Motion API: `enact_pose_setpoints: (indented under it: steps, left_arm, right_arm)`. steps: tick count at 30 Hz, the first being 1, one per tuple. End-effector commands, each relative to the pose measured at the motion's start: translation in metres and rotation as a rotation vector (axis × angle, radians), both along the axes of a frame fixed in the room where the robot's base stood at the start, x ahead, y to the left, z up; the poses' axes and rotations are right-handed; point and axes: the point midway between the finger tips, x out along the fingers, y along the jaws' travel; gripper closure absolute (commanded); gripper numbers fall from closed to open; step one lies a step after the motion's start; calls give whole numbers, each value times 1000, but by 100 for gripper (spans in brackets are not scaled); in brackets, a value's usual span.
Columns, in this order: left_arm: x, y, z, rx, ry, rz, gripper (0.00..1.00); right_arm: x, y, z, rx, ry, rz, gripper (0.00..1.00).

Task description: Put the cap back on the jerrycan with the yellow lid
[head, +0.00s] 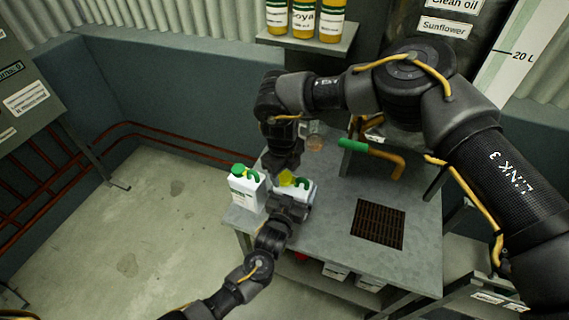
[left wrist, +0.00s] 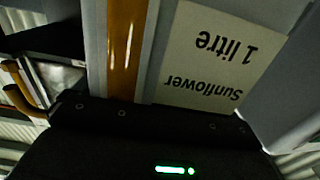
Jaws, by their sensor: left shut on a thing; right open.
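The white jerrycan (head: 308,188) with the yellow lid stands near the left part of the grey metal table. My left gripper (head: 292,203) is shut on it from the front and hides its lower part. The left wrist view shows its label (left wrist: 215,60), reading "Sunflower 1 litre", upside down and very close, beside an amber strip. The yellow cap (head: 287,178) is at the jerrycan's top left. My right gripper (head: 285,166) is open, pointing down just above the cap. I cannot tell whether it touches the cap or whether the cap is seated.
A second white jerrycan with a green cap (head: 244,188) stands close on the left, near the table edge. An orange pipe with a green grip (head: 385,157) juts out behind. A dark grate (head: 379,224) lies in the table (head: 330,240). Yellow bottles (head: 304,18) stand on a shelf.

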Motion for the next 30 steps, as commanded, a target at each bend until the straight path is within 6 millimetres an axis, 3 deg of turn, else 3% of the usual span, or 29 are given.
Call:
enact_pose_setpoints:
  steps: [12,23,27,30]
  left_arm:
    - [1,-1,4,-4,-7,0,68]
    - [1,-1,3,-4,-6,0,68]
    - [1,-1,3,-4,-6,0,68]
    - [1,0,3,-3,-6,0,68]
  right_arm:
    - [1,0,-7,0,0,1,44]
    - [1,-1,-7,-1,-1,0,90]
    - [1,0,-7,5,-2,-55,90]
    - [1,0,-8,19,-5,-247,90]
